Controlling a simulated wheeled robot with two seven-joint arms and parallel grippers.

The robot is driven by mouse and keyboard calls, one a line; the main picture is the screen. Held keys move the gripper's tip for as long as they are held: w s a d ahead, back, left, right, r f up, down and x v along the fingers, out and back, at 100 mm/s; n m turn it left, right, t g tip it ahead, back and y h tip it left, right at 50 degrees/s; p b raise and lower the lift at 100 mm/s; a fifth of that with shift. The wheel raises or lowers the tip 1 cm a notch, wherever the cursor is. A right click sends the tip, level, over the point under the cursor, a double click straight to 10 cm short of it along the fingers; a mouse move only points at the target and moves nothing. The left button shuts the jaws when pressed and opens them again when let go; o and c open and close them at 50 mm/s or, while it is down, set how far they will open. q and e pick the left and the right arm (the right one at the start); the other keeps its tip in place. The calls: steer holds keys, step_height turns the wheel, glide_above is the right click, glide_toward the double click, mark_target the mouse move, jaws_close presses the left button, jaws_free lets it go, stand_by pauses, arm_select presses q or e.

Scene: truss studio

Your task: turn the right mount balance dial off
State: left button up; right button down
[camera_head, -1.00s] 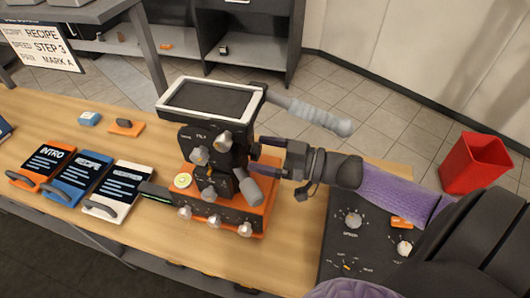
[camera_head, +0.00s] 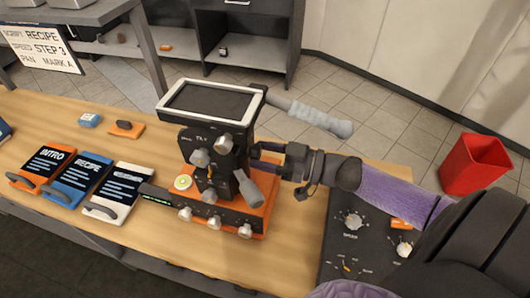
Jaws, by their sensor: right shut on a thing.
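The camera mount (camera_head: 213,155) is a dark block with a white-rimmed screen (camera_head: 212,100) on top, standing on an orange base (camera_head: 257,220). Silver knobs are on its front face, and several more line the base. My right gripper (camera_head: 258,155) reaches in from the right, its fingers against the right side of the mount. It is shut on a small part there, apparently the right mount balance dial. The fingers hide that part, so its setting cannot be read. My left gripper is not in view.
A grey handle (camera_head: 320,119) sticks out right from the mount, above my right arm. INTRO (camera_head: 42,168), RECIPE (camera_head: 80,180) and white (camera_head: 118,190) cards lie left. A dark control panel (camera_head: 349,245) lies right, and a red bin (camera_head: 474,163) stands on the floor.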

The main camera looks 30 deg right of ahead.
steer(key=n+p, duration=0.1)
steer(key=n, duration=0.2)
steer(key=shift+n, duration=0.4)
steer(key=n, duration=0.4)
steer(key=shift+n+p, duration=0.3)
steer(key=shift+p, duration=0.1)
steer(key=n, duration=0.3)
steer(key=shift+n, duration=0.3)
steer(key=n, duration=0.3)
steer(key=shift+n, duration=1.3)
steer(key=shift+c, duration=1)
jaws_free()
steer(key=shift+o, duration=0.3)
